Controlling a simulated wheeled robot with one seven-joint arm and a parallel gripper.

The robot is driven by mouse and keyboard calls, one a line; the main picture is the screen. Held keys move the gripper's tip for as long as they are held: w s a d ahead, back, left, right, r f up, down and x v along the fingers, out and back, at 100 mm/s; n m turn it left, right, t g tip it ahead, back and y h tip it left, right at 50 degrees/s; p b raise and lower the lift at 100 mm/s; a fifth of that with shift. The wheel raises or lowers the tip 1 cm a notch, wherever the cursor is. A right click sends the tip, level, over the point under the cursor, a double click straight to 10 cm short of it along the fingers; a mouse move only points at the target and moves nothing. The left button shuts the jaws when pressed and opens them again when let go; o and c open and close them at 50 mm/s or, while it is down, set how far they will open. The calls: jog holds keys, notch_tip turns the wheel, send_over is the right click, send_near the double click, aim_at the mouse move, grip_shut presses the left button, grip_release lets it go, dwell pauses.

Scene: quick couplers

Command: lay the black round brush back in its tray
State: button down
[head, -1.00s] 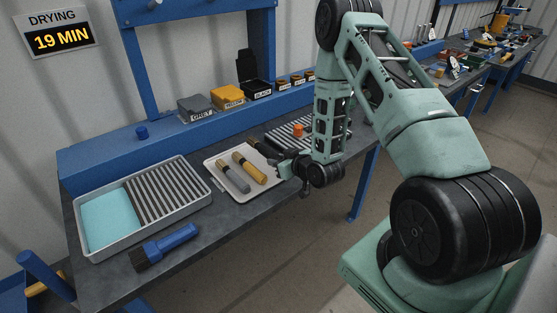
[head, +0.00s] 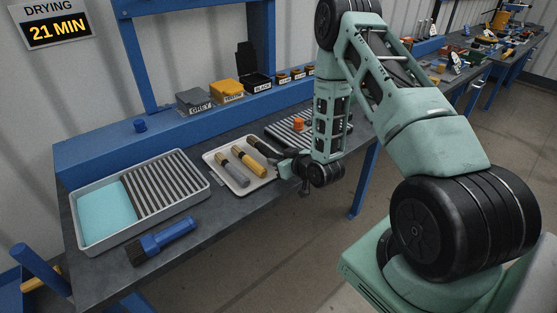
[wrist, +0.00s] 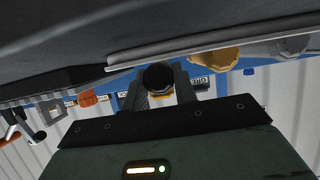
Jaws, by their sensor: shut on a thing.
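The shallow pale tray (head: 236,190) lies on the bench. A grey-handled brush (head: 232,168) and a yellow-handled brush (head: 249,163) lie in it side by side. My gripper (head: 287,166) is at the tray's right side, shut on the black round brush (head: 263,148), which points toward the tray's back right part. In the wrist view the black brush's round end (wrist: 158,76) shows between my fingers (wrist: 162,93); the rest of it is hidden. I cannot tell whether the brush touches the tray.
Left of the tray stands a larger tray (head: 84,246) with a teal pad and a striped rack. A blue flat brush (head: 165,240) lies in front. A striped mat with an orange piece (head: 298,126) is behind my gripper. Grey (head: 194,101), yellow and black boxes stand on the blue ledge.

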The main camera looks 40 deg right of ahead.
jog(key=shift+f+b, duration=0.5)
jog(key=shift+f, duration=0.1)
jog(key=c, duration=1)
grip_release()
jog(key=shift+c, duration=0.2)
jog(key=v, duration=0.9)
jog(key=shift+s+r, duration=0.2)
jog(key=shift+r, duration=0.2)
jog(key=p+v, duration=0.7)
jog(key=p, duration=0.2)
jog(key=shift+s, duration=0.45)
